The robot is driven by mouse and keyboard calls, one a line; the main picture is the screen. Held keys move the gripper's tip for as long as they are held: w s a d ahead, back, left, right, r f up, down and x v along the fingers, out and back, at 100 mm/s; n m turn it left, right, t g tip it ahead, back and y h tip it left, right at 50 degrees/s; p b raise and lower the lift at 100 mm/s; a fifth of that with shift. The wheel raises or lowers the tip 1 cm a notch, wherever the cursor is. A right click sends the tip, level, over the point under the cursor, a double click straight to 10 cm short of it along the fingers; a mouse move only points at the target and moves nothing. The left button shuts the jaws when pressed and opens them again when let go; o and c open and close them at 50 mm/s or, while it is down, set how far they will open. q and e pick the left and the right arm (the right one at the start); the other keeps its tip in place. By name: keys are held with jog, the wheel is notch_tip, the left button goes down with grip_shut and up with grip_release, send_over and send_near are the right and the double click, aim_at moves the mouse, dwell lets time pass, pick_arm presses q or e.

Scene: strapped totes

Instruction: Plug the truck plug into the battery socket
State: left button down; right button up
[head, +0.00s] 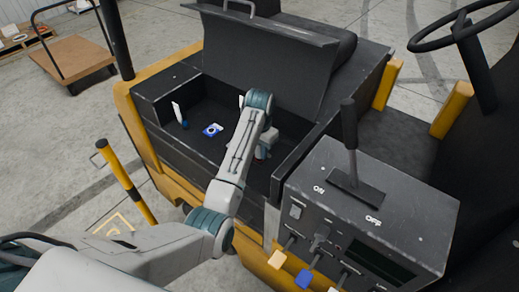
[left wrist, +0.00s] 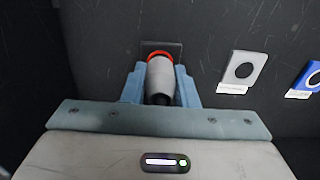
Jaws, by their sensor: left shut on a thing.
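The truck plug (left wrist: 160,76) is a grey cylinder with a red ring at its far end. My left gripper (left wrist: 160,88) is shut on it, with a blue-grey finger on each side. In the left wrist view the ringed end faces a dark square plate (left wrist: 174,47) on the compartment wall, which looks like the battery socket. The plug overlaps the plate; I cannot tell how deep it sits. In the head view my left arm reaches into the open black compartment (head: 150,92), and its gripper (head: 263,152) is mostly hidden. My right gripper is not in view.
A white tag (left wrist: 243,72) with a dark disc and a blue tag (left wrist: 306,80) lie right of the plug. The raised lid (head: 270,60) stands behind the arm. A control box (head: 370,205) with an ON/OFF lever stands at the right. A yellow-black post (head: 125,180) is at the left.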

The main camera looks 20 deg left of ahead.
pick_arm(q)
jog(key=shift+f, duration=0.6)
dwell(0.3)
jog(key=c, duration=1.1)
grip_release()
jog(key=shift+o, duration=0.2)
